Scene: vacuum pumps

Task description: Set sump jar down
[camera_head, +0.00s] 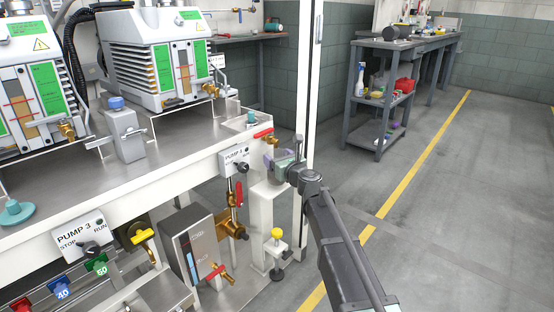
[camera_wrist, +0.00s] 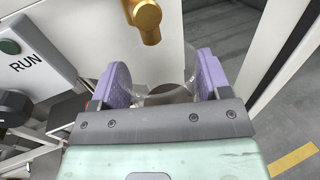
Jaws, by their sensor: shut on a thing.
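The sump jar (camera_wrist: 163,78) is clear glass and shows faintly between the two purple finger pads in the wrist view. My gripper (camera_wrist: 162,85) is shut on it, with a pad on each side. A brass spout (camera_wrist: 146,20) is above the jar in that view; I cannot tell whether they touch. In the head view my gripper (camera_head: 280,160) is at the right end of the pump bench, just below the red-handled valve (camera_head: 263,133). The jar cannot be made out clearly there, and its base and what lies under it are hidden.
The white bench frame (camera_head: 266,200) stands close beside my gripper. A "PUMP 3" switch plate (camera_head: 236,157) and a brass valve with a red lever (camera_head: 235,215) are to the left. A white post (camera_head: 310,80) rises behind. Open floor (camera_head: 440,200) lies to the right.

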